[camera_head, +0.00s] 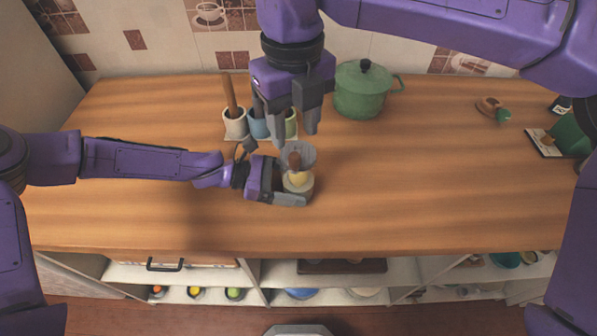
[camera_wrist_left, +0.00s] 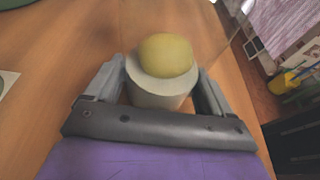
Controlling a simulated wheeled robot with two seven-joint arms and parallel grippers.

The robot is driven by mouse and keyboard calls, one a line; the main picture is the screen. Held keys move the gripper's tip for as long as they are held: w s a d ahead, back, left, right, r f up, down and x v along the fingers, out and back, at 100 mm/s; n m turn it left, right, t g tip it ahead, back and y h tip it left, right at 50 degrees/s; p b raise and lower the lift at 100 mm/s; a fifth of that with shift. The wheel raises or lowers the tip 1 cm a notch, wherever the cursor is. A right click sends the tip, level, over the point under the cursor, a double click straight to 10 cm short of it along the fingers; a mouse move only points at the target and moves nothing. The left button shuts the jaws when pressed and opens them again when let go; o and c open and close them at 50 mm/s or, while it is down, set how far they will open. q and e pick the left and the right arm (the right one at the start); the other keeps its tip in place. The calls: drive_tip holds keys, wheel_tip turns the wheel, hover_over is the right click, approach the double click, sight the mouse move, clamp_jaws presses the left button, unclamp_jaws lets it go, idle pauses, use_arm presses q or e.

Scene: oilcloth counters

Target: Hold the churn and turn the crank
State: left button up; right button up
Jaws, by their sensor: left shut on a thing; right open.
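The churn (camera_head: 298,184) stands upright on the wooden counter, a small pale cylinder with yellow in its upper part and a clear, glassy part behind. My left gripper (camera_head: 290,192) comes in from the left and is shut on the churn. In the left wrist view the pale body (camera_wrist_left: 160,94) and a yellow dome (camera_wrist_left: 165,55) sit between the fingers. My right gripper (camera_head: 296,132) hangs open, fingers down, just above and behind the knob. I cannot tell whether it touches the crank.
Pots (camera_head: 235,124) holding wooden-handled tools stand behind the churn, close to my right gripper. A green lidded pot (camera_head: 360,92) is at the back. A small brown and green item (camera_head: 493,109) lies at right. The counter (camera_head: 430,190) is clear right of the churn.

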use_arm(q)
drive_tip(key=o, duration=0.6)
drive_tip(key=shift+o, duration=0.2)
drive_tip(key=v, duration=1.2)
drive_tip(key=shift+d, duration=0.1)
